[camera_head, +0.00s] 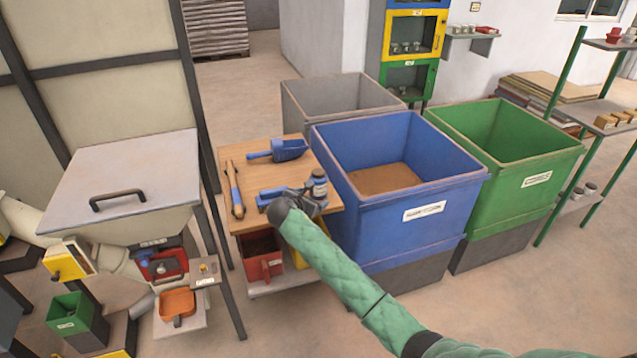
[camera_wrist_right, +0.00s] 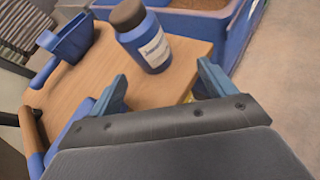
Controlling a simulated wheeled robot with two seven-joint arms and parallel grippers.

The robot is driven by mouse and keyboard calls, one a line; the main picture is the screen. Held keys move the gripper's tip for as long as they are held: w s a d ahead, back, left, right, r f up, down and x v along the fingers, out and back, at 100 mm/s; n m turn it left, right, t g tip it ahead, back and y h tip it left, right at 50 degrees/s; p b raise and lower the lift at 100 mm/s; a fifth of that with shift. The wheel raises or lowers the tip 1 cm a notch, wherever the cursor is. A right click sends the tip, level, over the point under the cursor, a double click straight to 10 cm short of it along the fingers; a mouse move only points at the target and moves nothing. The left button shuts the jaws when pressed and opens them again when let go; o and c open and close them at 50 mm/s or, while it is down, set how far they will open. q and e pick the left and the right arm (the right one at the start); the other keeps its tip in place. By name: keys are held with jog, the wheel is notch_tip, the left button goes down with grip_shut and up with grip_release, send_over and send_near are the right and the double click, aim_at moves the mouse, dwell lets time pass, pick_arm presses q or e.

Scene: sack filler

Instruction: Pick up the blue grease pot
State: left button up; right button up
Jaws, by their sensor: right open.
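The blue grease pot (camera_head: 319,184) stands upright near the right edge of a small wooden table (camera_head: 250,163). It has a dark brown cap and a white label. In the right wrist view the pot (camera_wrist_right: 153,45) is just beyond my right gripper (camera_wrist_right: 162,88), between the lines of its two blue fingers. The fingers are apart with nothing between them, and they do not touch the pot. In the head view my right gripper (camera_head: 308,203) is close to the pot on its near side and covers part of the table. My left gripper is not in view.
A blue scoop (camera_head: 280,151) lies at the table's back, pliers-like tools (camera_head: 236,190) at its left, and another blue item (camera_head: 268,196) beside my gripper. A large blue bin (camera_head: 400,190) stands right beside the table, a green bin (camera_head: 520,200) beyond it.

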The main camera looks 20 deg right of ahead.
aim_at(315, 180)
jog(key=shift+n+t+h, duration=0.3)
jog(key=shift+n+h, duration=0.2)
jog(key=shift+n, duration=0.3)
jog(key=w+r, duration=0.1)
jog(key=w+d+r, duration=0.1)
jog(key=w+r, duration=0.1)
jog(key=shift+w+d+r, duration=0.1)
jog(key=shift+w, duration=0.1)
jog(key=shift+w+d+r, duration=0.1)
jog(key=shift+w+d, duration=0.05)
jog(key=shift+w, duration=0.05)
jog(key=shift+p+x, duration=0.6)
jog(key=shift+x, duration=0.5)
jog(key=p+x, duration=0.2)
jog(key=x, duration=0.2)
jog(key=shift+w+d, duration=0.15)
jog(key=shift+w, duration=0.15)
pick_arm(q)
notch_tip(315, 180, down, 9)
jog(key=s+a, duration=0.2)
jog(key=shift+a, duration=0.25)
pick_arm(e)
jog(key=shift+w+d, duration=0.15)
jog(key=shift+d, duration=0.05)
jog(key=c, duration=1.3)
jog(key=shift+o, duration=0.2)
